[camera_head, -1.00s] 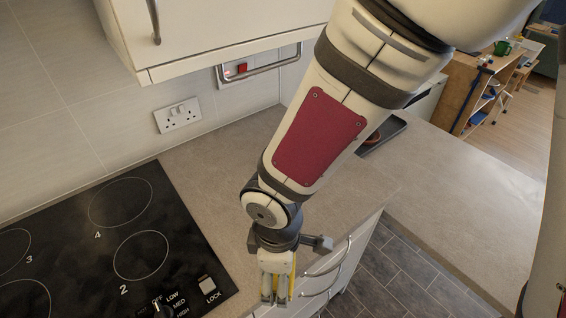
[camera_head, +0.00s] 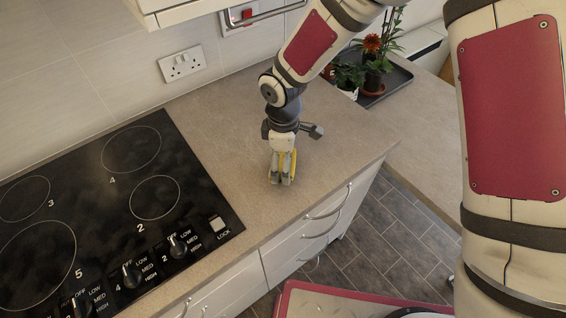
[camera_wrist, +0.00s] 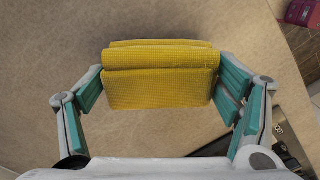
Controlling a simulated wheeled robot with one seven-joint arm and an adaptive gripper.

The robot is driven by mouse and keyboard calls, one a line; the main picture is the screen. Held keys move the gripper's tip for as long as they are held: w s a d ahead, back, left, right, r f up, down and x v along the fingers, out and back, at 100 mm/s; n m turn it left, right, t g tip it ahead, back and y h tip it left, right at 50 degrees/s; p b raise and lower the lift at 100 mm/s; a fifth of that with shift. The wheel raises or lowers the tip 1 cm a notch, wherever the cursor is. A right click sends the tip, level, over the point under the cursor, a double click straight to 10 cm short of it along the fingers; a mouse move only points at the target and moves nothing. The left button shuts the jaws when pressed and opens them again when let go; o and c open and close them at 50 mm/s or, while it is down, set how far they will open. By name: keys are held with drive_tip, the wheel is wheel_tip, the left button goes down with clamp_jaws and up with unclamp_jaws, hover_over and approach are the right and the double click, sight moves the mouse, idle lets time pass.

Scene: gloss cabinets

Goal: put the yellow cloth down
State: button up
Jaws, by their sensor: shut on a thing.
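The yellow cloth (camera_wrist: 160,82) is a folded, textured bundle between the fingers of my gripper (camera_wrist: 158,95) in the wrist view. My gripper is shut on it from both sides. In the head view, my gripper (camera_head: 281,180) points down over the beige worktop (camera_head: 225,125), right of the hob. Only a thin yellow strip of the cloth (camera_head: 291,162) shows there, beside the fingers. I cannot tell whether the cloth touches the worktop.
The black hob (camera_head: 90,215) with its knobs lies to the left. A dark tray (camera_head: 395,80) with potted plants (camera_head: 376,65) stands behind on the right. A wall socket (camera_head: 183,65) is at the back. Drawers with handles (camera_head: 330,205) are below the front edge. Worktop around my gripper is clear.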

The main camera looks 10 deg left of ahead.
drive_tip(key=shift+f, duration=0.75)
drive_tip(key=o, duration=1.2)
drive_tip(key=shift+f, duration=0.1)
drive_tip(key=shift+o, duration=0.2)
wheel_tip(320, 180, up, 12)
drive_tip(key=shift+s+a+r+b, duration=0.1)
drive_tip(key=shift+b, duration=0.4)
